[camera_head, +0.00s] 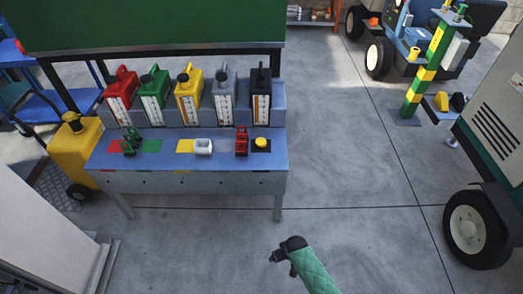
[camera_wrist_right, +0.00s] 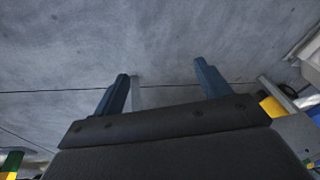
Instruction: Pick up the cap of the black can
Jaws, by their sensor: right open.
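The black can (camera_head: 261,98) stands at the right end of the bench's raised back step, with a white scale strip on its front. In front of it, a round yellow cap-like piece (camera_head: 262,143) lies on a black patch (camera_head: 267,150) at the bench's right end. I cannot tell from its look which can it fits. My right gripper (camera_head: 283,258) is over the floor in front of the bench, apart from it. In the right wrist view its two blue fingers (camera_wrist_right: 160,72) are spread and nothing is between them. My left gripper is not in view.
Red, green, yellow and grey cans stand left of the black can. A green piece (camera_head: 130,141), a white piece (camera_head: 203,146) and a red piece (camera_head: 242,141) are on the bench (camera_head: 140,182).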

